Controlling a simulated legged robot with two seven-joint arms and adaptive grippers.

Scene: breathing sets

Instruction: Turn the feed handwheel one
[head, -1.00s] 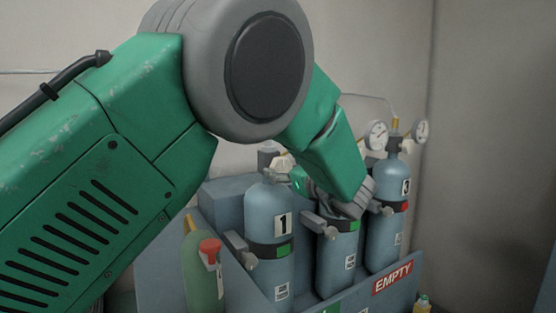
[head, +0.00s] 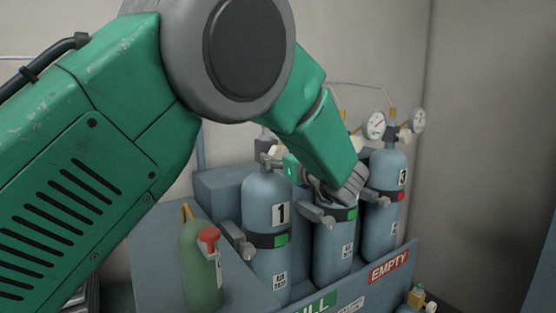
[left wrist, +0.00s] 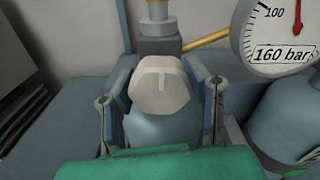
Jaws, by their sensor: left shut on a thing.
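A pale handwheel (left wrist: 160,86) sits on a valve above a blue-grey cylinder in the left wrist view. My left gripper (left wrist: 162,100) has a finger on each side of it and is shut on it. In the head view, my left gripper (head: 340,190) is at the top of the middle cylinder (head: 335,245), and my arm hides that valve and any number there. Cylinder 1 (head: 266,205) stands to the left with its own pale handwheel (head: 272,154) uncovered. Cylinder 3 (head: 384,220) stands to the right. My right gripper is out of view.
Gauges (head: 375,125) stand above the cylinders; one marked 160 bar (left wrist: 285,35) is close right of the gripper. A grey rack (head: 345,290) with an EMPTY sign (head: 389,267) holds the cylinders. A green cylinder (head: 200,270) with a red top stands at front left.

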